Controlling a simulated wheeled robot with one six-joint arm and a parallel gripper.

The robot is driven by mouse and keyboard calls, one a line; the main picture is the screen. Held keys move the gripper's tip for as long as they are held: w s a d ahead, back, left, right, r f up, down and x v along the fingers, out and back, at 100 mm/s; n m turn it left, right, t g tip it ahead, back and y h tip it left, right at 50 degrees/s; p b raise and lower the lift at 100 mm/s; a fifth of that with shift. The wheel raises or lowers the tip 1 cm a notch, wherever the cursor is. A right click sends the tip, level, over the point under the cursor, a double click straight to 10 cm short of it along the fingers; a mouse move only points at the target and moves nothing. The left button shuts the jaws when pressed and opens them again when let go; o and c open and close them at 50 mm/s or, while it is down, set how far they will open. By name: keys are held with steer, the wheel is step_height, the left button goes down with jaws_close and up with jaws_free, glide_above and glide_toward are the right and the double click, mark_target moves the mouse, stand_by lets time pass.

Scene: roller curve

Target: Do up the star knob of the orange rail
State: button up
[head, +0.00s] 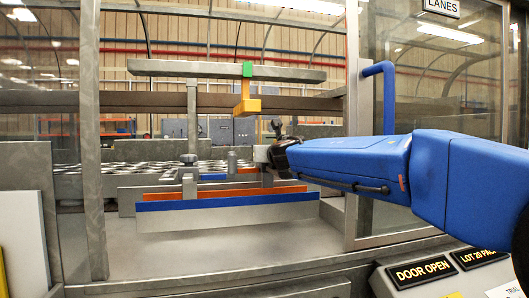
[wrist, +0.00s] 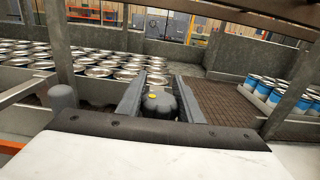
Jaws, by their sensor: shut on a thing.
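The orange rail (head: 285,190) runs across the machine opening in the head view, behind a blue-topped panel. A dark star knob with a yellow dot (wrist: 158,102) sits between my gripper's two grey fingers (wrist: 158,96) in the wrist view. The fingers are shut on its sides. In the head view my gripper (head: 262,153) reaches in from the right to the rail's right end, and the knob there is hidden. How tight the knob sits cannot be told.
A grey post with a knob-like top (head: 188,160) stands at the rail's left end. A yellow block (head: 247,106) hangs from the overhead bar. The door frame and blue handle (head: 388,95) stand close to my arm. Many cans (wrist: 100,62) fill the lanes behind, with blue cans (wrist: 280,95) at right.

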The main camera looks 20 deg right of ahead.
steer(key=shift+d+m+h, duration=0.15)
steer(key=shift+m+h, duration=0.55)
steer(key=shift+h, duration=0.4)
steer(key=shift+s+d+m+g+h, duration=0.1)
steer(key=shift+d+m+g+h, duration=0.2)
steer(key=shift+m+h, duration=0.6)
steer(key=shift+s+d+m+g+h, duration=0.15)
steer(key=shift+m+g+h, duration=0.35)
steer(key=shift+h, duration=0.65)
steer(key=shift+d+m+g+h, duration=0.3)
steer(key=shift+m+h, duration=0.4)
steer(key=shift+h, duration=0.35)
steer(key=shift+d+r+h, duration=0.1)
steer(key=shift+h, duration=0.2)
steer(key=o, duration=1.1)
steer(key=shift+c, duration=0.2)
step_height(320, 180, up, 10)
